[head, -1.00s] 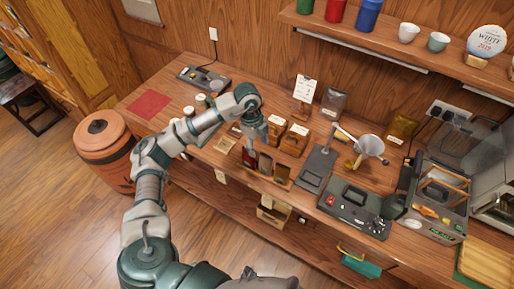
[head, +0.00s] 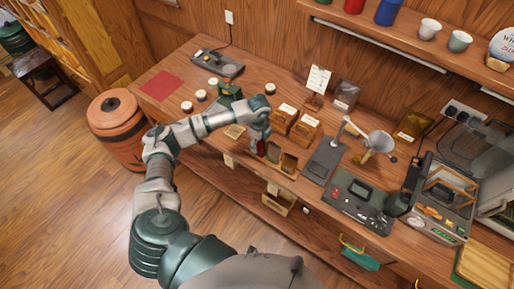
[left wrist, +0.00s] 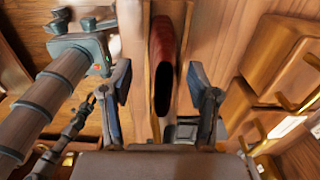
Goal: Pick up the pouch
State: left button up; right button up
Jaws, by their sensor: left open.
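A dark red, flat pouch-like item (left wrist: 163,60) stands between the two spread fingers of my left gripper (left wrist: 162,92) in the left wrist view, with a gap on each side. In the head view my left gripper (head: 258,136) points down over the left end of a low wooden holder (head: 289,163). A bit of the red item (head: 261,148) shows just below the fingers; the rest is hidden by the gripper. A grey pouch (head: 346,93) and a gold-brown pouch (head: 412,127) stand farther back against the wall. My right gripper is not in view.
Two wooden boxes with labels (head: 304,129) stand just right of my left gripper. A dark scale (head: 358,203), a white funnel on a stand (head: 381,141) and a machine (head: 440,195) are farther right. A red mat (head: 161,85) lies at the left end.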

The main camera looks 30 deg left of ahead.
aim_at(260, 148)
pick_arm(q)
jog(key=f, duration=0.4)
jog(key=shift+w+d+f+p, duration=0.1)
jog(key=shift+w+d+p, duration=0.1)
jog(key=shift+p, duration=0.15)
jog(key=shift+a, duration=0.1)
jog(key=c, duration=1)
